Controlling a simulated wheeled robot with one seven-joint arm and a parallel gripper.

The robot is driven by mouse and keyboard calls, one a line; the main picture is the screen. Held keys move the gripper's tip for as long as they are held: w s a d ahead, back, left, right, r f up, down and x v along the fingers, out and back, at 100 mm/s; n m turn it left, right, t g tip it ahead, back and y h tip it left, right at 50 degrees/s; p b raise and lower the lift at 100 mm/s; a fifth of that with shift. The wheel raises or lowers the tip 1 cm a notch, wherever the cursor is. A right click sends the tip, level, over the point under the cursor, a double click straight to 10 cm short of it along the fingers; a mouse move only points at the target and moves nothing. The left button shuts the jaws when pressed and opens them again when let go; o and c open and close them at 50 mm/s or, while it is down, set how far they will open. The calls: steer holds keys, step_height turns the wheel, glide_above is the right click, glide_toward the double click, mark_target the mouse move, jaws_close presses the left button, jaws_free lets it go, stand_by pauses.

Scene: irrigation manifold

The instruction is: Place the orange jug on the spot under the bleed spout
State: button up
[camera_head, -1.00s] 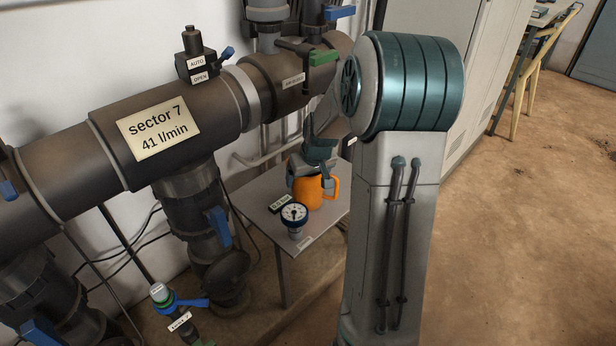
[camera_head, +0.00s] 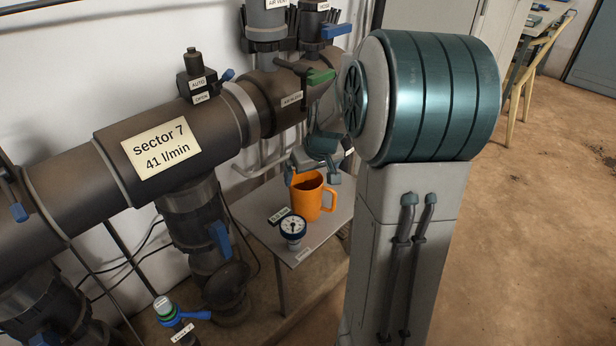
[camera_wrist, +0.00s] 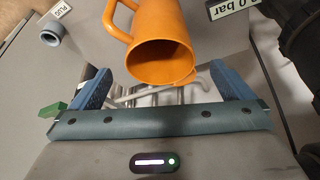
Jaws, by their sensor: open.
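The orange jug (camera_head: 307,199) stands upright on a small grey side table (camera_head: 262,222), its handle to the right and its open top visible. My gripper (camera_head: 313,172) is open and empty just behind and above the jug's rim. In the wrist view the jug (camera_wrist: 160,45) shows in front of my spread fingers (camera_wrist: 163,85), with neither finger closed on it. The bleed spout and the marked spot cannot be made out clearly in either view.
A plug fitting (camera_wrist: 52,33) shows in the wrist view.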

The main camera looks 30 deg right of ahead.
steer(key=v, duration=0.2)
steer(key=shift+r, duration=0.3)
steer(key=s+a+g, duration=0.1)
steer(key=s+a, duration=0.6)
steer(key=s, duration=0.3)
steer(key=s+a+g, duration=0.2)
steer(key=s+a, duration=0.6)
steer(key=s, duration=0.3)
steer(key=shift+r+n+p, duration=0.3)
